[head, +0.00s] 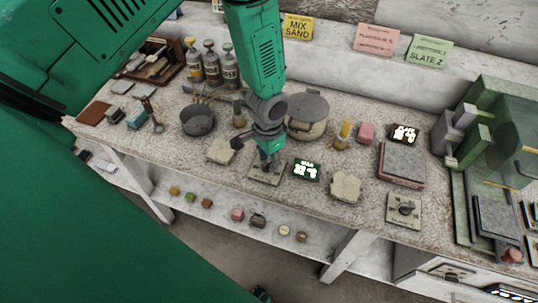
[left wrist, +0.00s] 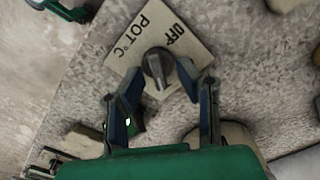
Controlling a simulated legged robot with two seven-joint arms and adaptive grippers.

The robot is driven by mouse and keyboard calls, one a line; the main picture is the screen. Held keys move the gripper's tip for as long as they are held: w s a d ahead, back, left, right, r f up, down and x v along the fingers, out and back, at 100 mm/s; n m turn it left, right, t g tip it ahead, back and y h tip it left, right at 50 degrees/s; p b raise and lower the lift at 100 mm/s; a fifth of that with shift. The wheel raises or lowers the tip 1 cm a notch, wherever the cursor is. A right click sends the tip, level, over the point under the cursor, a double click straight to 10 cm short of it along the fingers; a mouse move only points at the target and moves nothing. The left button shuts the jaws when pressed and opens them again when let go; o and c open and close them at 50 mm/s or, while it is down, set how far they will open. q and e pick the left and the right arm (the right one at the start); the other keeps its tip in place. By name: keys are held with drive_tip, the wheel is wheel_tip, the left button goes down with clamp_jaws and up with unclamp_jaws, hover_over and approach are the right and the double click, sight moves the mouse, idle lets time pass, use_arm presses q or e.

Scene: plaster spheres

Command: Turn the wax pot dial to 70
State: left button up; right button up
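The wax pot dial is a dark knob (left wrist: 158,67) on a pale plate marked "OFF" and "POT °C" in the left wrist view. In the head view its plate (head: 262,179) lies on the bench, partly hidden by my left gripper (head: 268,158). My left gripper, also in the left wrist view (left wrist: 160,75), is open, with one fingertip on each side of the knob. The tips are close to it; contact is not clear. The lidded pot (head: 306,112) stands behind. A small display (head: 306,170) right of the plate has lit digits too blurred to read. My right gripper is not visible.
A second dial plate (head: 404,209) lies at the right near the front edge. Pale rough slabs (head: 345,186) (head: 221,150) flank the dial area. A dark pan (head: 197,119) stands left, and a green machine (head: 500,130) at far right.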

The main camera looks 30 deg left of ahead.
sight(268, 161)
use_arm(q)
wheel_tip(268, 161, up, 12)
idle(0.4)
drive_tip(key=shift+f, duration=0.1)
drive_tip(key=shift+f, duration=0.1)
drive_tip(key=s+a+f+n, duration=0.1)
drive_tip(key=s+f+n, duration=0.1)
drive_tip(key=s+f, duration=0.5)
drive_tip(key=s+f+n, duration=0.1)
drive_tip(key=s+f, duration=0.2)
drive_tip(key=s, duration=0.7)
drive_tip(key=s+a+f+n, duration=0.1)
drive_tip(key=s+f+n, duration=0.1)
drive_tip(key=s+f, duration=0.5)
wheel_tip(268, 161, down, 12)
drive_tip(key=d+m+b, duration=0.1)
drive_tip(key=b, duration=1.3)
drive_tip(key=shift+w+t, duration=0.3)
drive_tip(key=shift+r, duration=0.1)
